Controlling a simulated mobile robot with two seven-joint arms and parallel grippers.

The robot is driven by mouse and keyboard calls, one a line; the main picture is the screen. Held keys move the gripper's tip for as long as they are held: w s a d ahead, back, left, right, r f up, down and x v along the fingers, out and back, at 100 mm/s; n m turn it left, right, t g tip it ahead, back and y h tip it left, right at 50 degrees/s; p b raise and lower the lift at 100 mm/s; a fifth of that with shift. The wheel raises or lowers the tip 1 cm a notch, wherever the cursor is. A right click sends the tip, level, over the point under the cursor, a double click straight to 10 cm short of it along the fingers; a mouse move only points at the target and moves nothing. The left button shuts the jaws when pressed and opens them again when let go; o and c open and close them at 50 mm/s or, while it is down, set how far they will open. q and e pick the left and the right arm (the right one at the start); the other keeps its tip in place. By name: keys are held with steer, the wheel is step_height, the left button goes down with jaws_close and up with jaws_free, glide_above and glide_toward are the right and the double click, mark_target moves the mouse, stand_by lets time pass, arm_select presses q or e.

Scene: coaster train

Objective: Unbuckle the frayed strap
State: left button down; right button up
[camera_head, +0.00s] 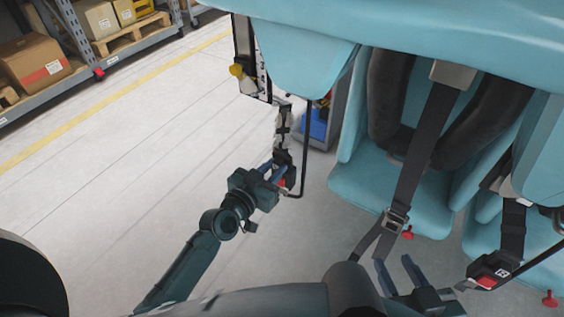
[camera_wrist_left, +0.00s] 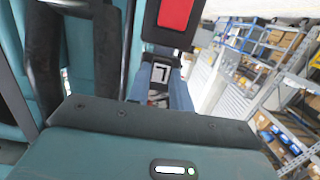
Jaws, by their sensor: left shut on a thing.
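The frayed strap (camera_head: 282,130), dark with pale worn patches, hangs beside a black bar at the left end of the teal seat row. At its lower end is a dark buckle (camera_head: 291,170) with a red button, which also shows large in the left wrist view (camera_wrist_left: 172,30). My left gripper (camera_head: 279,170) is shut on the buckle, with its blue fingers on either side. The fingers partly hide it, and I cannot tell whether its tongue is latched. My right gripper (camera_head: 399,272) is open and empty, at the bottom, below the middle strap.
A dark middle strap (camera_head: 421,140) with a metal adjuster (camera_head: 395,218) hangs before a teal seat (camera_head: 350,190). Another red-button buckle (camera_head: 491,268) is at lower right. Shelves (camera_head: 70,75) are far left; the floor between is clear.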

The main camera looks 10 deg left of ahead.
mark_target(282, 143)
arm_select(q)
steer(key=shift+r+p, duration=2.45)
steer(key=shift+a, duration=0.1)
steer(key=shift+w+a+f, duration=0.1)
steer(key=shift+a, duration=0.15)
steer(key=w+a+b, duration=0.2)
steer(key=a+b, duration=0.2)
steer(key=a, duration=0.5)
steer(key=shift+w+b, duration=0.3)
stand_by(0.5)
